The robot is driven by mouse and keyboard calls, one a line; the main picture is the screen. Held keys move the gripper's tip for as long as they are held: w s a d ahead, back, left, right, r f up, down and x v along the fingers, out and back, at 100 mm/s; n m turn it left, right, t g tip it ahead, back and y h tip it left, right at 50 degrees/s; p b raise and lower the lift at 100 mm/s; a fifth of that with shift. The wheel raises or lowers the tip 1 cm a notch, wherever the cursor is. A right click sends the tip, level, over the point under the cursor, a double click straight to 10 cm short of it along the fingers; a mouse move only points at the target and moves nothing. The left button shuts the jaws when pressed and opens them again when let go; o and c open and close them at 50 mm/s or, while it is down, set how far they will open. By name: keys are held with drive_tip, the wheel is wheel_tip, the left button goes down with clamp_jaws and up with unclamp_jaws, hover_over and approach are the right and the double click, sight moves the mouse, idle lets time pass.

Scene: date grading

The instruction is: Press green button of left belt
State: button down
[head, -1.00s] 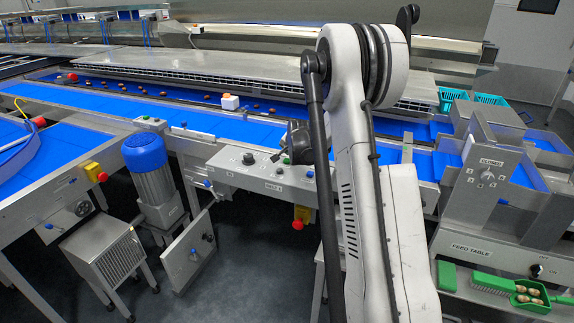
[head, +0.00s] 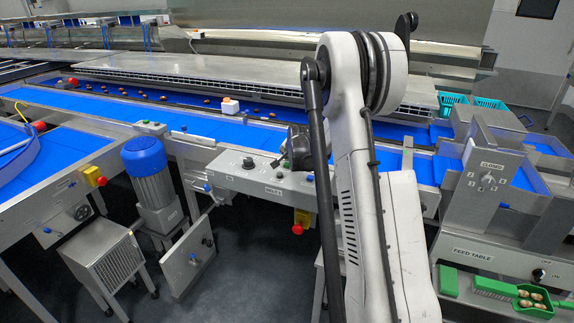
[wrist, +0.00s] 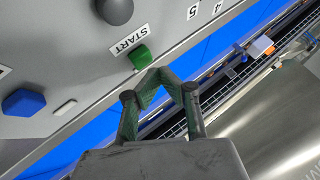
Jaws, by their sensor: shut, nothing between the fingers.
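The green button (wrist: 139,57) sits on a grey control panel (wrist: 60,60), beside a START label, in the wrist view. My gripper (wrist: 153,74) is shut and empty, its fingertips just beside the button's lower right edge. I cannot tell whether they touch it. In the head view my gripper (head: 299,147) is a dark shape at the right end of the panel (head: 228,168), partly hidden by my arm. The panel stands along the front of a long blue belt (head: 210,125).
A dark knob (wrist: 115,10) and a blue button (wrist: 23,102) share the panel in the wrist view. A yellow box with a red emergency stop (head: 300,222) hangs below it. A blue motor (head: 145,155) stands left. The feed table (head: 475,252) is at right.

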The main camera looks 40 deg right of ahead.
sight(287, 164)
drive_tip(key=shift+f, duration=0.2)
idle(0.5)
drive_tip(key=shift+f+b, duration=0.25)
drive_tip(key=shift+b, duration=0.4)
drive_tip(key=shift+f+b, duration=0.4)
drive_tip(key=shift+f, duration=0.05)
idle(0.4)
drive_tip(key=shift+r, duration=0.9)
drive_tip(key=shift+r+p, duration=1.1)
drive_tip(key=shift+r, duration=1.4)
